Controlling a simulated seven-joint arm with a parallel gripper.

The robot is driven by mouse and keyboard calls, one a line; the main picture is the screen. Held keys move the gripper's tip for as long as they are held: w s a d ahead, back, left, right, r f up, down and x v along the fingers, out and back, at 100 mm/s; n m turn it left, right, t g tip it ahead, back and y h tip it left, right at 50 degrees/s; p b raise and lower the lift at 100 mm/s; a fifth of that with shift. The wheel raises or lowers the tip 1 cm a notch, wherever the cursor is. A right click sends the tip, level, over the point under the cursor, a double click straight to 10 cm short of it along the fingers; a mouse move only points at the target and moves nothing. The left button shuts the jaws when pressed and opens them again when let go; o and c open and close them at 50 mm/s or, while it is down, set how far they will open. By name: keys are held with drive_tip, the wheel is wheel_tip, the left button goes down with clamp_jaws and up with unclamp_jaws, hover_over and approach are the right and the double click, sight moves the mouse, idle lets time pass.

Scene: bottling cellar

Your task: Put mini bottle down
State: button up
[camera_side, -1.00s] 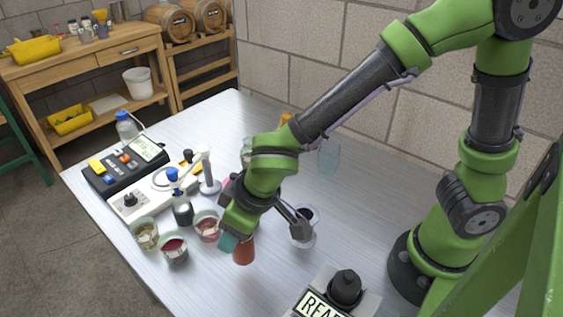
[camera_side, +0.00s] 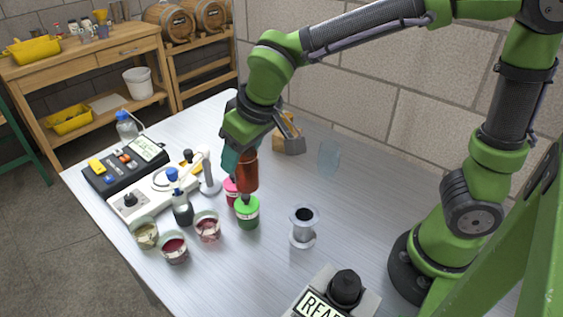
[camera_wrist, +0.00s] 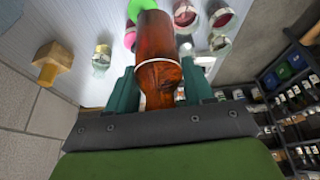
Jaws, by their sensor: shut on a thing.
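A brown mini bottle (camera_side: 247,173) is held in my gripper (camera_side: 238,162) above the table in the side view. In the wrist view the bottle (camera_wrist: 160,45) sits between the two teal fingers of my gripper (camera_wrist: 160,85), with a pale ring around it. My gripper is shut on it. In the side view the bottle's lower end overlaps a green round container (camera_side: 247,212); I cannot tell whether they touch. The white table (camera_side: 355,215) lies below.
A pink container (camera_side: 231,190) stands beside the green one. A wooden block (camera_side: 287,138) is behind.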

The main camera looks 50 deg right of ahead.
drive_tip(key=w+d+m+h, duration=0.1)
drive_tip(key=w+d+m, duration=0.15)
drive_tip(key=d, duration=0.65)
drive_tip(key=w+d+m+h, duration=0.1)
drive_tip(key=w+d+m, duration=0.15)
drive_tip(key=d, duration=0.75)
drive_tip(key=shift+m, duration=0.4)
drive_tip(key=shift+s+a+f, duration=0.1)
drive_tip(key=shift+f, duration=3.6)
drive_tip(key=shift+s+f, duration=0.1)
drive_tip(key=shift+f, duration=3.6)
drive_tip(key=o, duration=1.1)
drive_tip(key=shift+f, duration=0.1)
drive_tip(key=shift+o, duration=0.2)
